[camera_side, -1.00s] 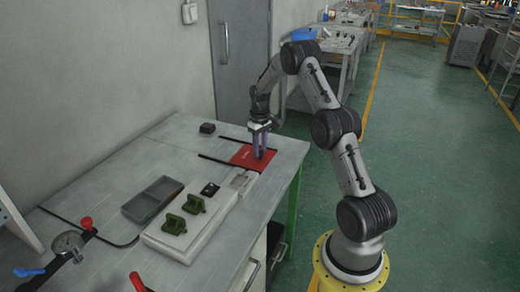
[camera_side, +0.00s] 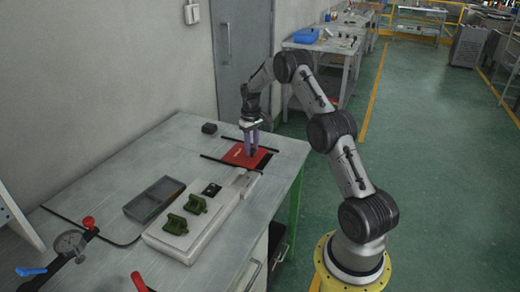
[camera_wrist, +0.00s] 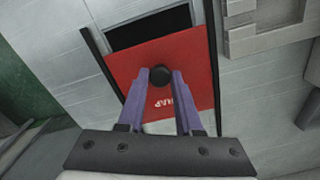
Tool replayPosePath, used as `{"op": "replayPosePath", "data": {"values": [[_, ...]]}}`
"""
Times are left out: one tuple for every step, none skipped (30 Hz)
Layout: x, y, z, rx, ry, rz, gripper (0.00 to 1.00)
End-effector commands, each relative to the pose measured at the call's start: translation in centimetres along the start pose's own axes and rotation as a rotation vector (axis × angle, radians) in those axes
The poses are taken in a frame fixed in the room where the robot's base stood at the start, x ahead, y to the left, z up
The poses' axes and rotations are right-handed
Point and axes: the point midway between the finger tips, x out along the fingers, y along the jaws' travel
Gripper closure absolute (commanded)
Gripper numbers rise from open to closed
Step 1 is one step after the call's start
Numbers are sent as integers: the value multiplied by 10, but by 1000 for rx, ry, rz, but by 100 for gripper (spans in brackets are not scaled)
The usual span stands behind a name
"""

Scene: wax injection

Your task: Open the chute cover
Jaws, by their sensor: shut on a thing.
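The chute cover is a red plate (camera_side: 237,157) lying between two dark rails on the table. In the wrist view the red cover (camera_wrist: 126,66) shows light lettering and a round black knob (camera_wrist: 160,76). My gripper (camera_side: 251,149) points down at the cover, and its purple fingers (camera_wrist: 160,82) are shut on the knob from both sides. A dark rectangular opening (camera_wrist: 152,29) shows beside the cover in the wrist view. The fingers partly hide the cover.
A pale block (camera_side: 196,235) with two green parts (camera_side: 185,214) stands nearer the side camera, with a grey tray (camera_side: 153,197) to its left. A dial gauge (camera_side: 70,243) stands at the lower left.

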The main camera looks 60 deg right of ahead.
Motion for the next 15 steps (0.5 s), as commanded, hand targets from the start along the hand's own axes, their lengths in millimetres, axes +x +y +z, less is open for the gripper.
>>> {"op": "replayPosePath", "data": {"values": [[-1,-3,-11,-3,7,3,100],[-1,-5,-16,-2,7,3,100],[-1,-7,-22,-2,8,3,100],[-1,-9,-26,-3,7,3,100],[-1,-11,-30,-3,8,3,100],[-1,-14,-36,-3,8,3,100],[-1,-15,-40,-2,8,3,100],[-1,-16,-44,-1,9,3,100],[-1,-18,-50,-1,8,3,100],[-1,-20,-53,-2,8,3,100],[-1,-22,-57,-2,8,3,100],[-1,-23,-61,-2,9,3,100],[-1,-24,-64,-1,8,3,100],[-1,-26,-66,-1,8,3,100],[-1,-27,-69,0,9,4,100]]}}
